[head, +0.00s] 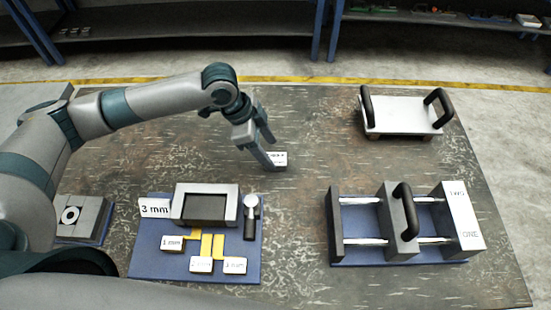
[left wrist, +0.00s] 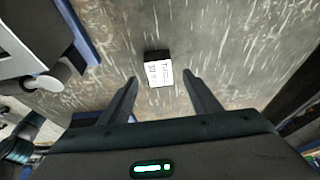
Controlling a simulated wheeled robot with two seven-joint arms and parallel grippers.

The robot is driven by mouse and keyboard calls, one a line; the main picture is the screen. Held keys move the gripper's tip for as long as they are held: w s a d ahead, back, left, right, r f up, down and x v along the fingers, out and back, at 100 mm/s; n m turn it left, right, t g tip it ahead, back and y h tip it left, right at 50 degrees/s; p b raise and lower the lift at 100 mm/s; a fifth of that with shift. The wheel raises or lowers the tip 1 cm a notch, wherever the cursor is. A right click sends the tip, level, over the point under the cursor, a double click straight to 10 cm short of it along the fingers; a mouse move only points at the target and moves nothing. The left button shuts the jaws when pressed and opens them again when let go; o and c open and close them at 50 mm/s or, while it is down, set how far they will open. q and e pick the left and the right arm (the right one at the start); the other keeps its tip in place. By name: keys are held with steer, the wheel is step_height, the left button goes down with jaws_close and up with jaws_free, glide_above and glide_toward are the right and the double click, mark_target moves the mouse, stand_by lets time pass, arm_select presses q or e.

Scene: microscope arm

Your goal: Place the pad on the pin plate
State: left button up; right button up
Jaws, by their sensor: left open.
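A small block with a white labelled face (head: 278,159) lies on the bare table near the middle, and I take it to be the pad. It also shows in the left wrist view (left wrist: 160,73), with a dark side and print too small to read. My left gripper (head: 270,154) is open around or just above this block. In the left wrist view the fingertips (left wrist: 160,78) are apart, with the block between and slightly beyond them and gaps on both sides. I cannot tell for sure which thing is the pin plate. My right gripper is not in view.
A blue board (head: 140,262) bears a grey frame, a "3 mm" sign and small labelled blocks. A sliding fixture (head: 458,220) marked ONE and TWO stands at right. A white plate with black handles (head: 402,116) stands back right. A grey ring block (head: 80,218) is at left.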

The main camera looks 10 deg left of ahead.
mark_target(275, 158)
arm_select(q)
steer(key=shift+p+x, duration=0.35)
steer(key=shift+x, duration=1.3)
jaws_close()
steer(key=shift+r, duration=0.15)
